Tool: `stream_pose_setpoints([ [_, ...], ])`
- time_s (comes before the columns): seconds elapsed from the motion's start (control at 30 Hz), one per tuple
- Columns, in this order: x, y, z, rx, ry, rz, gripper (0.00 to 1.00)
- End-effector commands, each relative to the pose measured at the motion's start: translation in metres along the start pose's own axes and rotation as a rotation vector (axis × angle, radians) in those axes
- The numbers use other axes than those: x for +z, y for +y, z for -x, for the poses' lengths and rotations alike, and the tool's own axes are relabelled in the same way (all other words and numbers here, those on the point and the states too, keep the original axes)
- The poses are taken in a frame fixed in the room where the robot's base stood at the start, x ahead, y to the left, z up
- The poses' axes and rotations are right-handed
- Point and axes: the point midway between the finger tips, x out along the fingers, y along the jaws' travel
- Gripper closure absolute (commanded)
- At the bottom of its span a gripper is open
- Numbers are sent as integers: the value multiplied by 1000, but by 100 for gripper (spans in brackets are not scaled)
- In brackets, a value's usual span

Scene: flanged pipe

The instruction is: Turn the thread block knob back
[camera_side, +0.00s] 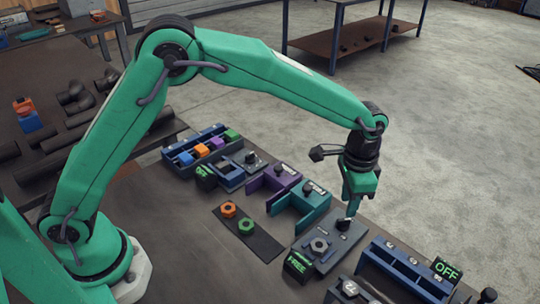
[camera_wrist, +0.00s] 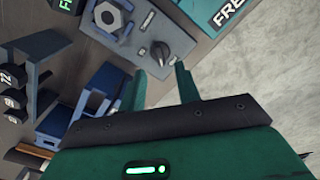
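The grey thread block (camera_side: 328,250) sits on the bench below my gripper, with a hex nut (camera_side: 319,245) on its top; both the block (camera_wrist: 136,30) and the nut (camera_wrist: 108,17) show in the wrist view. Its dark round knob (camera_wrist: 158,52) has a pale pointer mark and lies just beyond my fingertips. My gripper (camera_wrist: 160,72) is open, its two green fingers apart with nothing between them. In the side view my gripper (camera_side: 351,206) points down over the knob end of the block. Whether a finger touches the knob, I cannot tell.
A small sign with green letters (camera_side: 298,265) stands at the block's near side. A teal fixture (camera_side: 310,208) and a purple one (camera_side: 272,183) stand behind it. A blue rack (camera_side: 405,270) with an OFF sign (camera_side: 447,270) is to the right. A dark strip (camera_side: 248,232) holds orange and green nuts.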

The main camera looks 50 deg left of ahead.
Motion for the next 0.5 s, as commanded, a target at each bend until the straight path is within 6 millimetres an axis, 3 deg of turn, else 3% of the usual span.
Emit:
stream_pose_setpoints([
  [0.3,1,0,-40,1,-3,0,67],
  [0.5,0,0,-54,0,-1,0,67],
])
